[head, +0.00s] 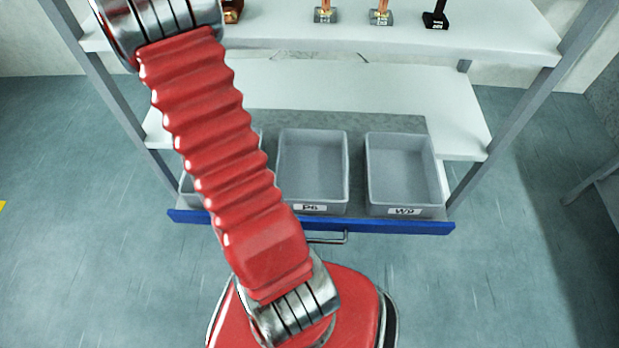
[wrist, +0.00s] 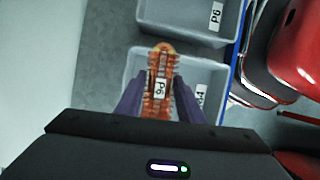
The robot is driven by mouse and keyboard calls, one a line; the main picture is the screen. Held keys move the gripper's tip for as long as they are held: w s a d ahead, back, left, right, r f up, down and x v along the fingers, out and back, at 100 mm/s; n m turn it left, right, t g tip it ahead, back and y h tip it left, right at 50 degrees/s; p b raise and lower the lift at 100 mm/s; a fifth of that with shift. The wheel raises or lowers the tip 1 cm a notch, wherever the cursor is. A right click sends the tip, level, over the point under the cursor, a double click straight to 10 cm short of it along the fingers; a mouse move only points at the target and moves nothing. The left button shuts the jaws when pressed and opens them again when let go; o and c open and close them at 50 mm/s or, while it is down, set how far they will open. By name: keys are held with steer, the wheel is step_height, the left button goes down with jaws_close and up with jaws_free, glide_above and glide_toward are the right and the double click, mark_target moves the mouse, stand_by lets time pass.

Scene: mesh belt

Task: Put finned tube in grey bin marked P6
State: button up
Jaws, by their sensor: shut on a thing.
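My gripper (wrist: 159,108) is shut on the finned tube (wrist: 160,62), a copper-orange ribbed piece with a white label marked P6. It holds the tube above a grey bin (wrist: 212,70) whose label is partly hidden and seems to end in 4. The grey bin marked P6 (wrist: 185,33) lies beyond it, at the top of the wrist view. In the head view the P6 bin (head: 313,165) is the middle bin in the open drawer and looks empty. My gripper is out of the head view.
A grey bin marked W9 (head: 402,170) stands right of the P6 bin. A third bin is mostly hidden behind my red arm at left. The blue drawer front (head: 390,226) has a handle. Several labelled parts (head: 381,14) stand on the upper shelf (head: 480,40).

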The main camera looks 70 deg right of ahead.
steer(key=s+f, duration=0.1)
steer(key=s, duration=0.3)
steer(key=s+d+f, duration=0.1)
steer(key=s, duration=0.4)
steer(key=s+d+f, duration=0.1)
steer(key=s, duration=0.3)
steer(key=shift+s+d+f, duration=0.2)
steer(key=shift+s+d, duration=0.05)
steer(key=shift+s, duration=0.15)
glide_above(317, 177)
steer(key=w, duration=0.1)
step_height(317, 177, down, 3)
steer(key=shift+w+a+r+m, duration=0.15)
steer(key=shift+w+a+m, duration=0.05)
steer(key=shift+w+m, duration=0.1)
steer(key=shift+f, duration=2.9)
steer(key=shift+f, duration=2.1)
steer(key=shift+f, duration=0.1)
